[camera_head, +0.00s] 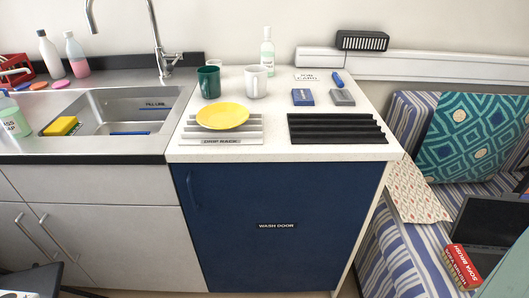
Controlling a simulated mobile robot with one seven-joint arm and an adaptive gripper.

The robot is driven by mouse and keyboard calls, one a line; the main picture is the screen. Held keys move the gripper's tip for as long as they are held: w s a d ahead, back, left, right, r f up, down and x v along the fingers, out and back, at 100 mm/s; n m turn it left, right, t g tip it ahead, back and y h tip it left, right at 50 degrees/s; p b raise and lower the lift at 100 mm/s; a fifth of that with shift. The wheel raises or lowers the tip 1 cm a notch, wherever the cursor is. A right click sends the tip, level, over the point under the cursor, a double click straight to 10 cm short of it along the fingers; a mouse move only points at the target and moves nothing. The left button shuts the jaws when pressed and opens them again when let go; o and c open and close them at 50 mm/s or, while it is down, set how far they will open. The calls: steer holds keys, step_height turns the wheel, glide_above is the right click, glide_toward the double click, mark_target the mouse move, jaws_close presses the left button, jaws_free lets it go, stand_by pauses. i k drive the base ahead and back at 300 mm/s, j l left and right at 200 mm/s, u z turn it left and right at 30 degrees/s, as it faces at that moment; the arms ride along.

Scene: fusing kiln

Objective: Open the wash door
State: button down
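The wash door (276,248) is a dark blue cabinet front below the white counter, labelled "WASH DOOR". It looks closed, flush with the cabinet. Its handle (192,188) is a dark blue vertical bar near the upper left edge of the door. My gripper is not in view.
The white counter (270,148) holds a drip rack (207,140) with a yellow plate (222,115), a black ridged rack (338,129) and mugs. A steel sink (165,97) is left, a striped bench (395,255) right. A dark object (35,278) stands at lower left.

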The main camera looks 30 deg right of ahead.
mark_target(253, 226)
steer(key=z, duration=1.05)
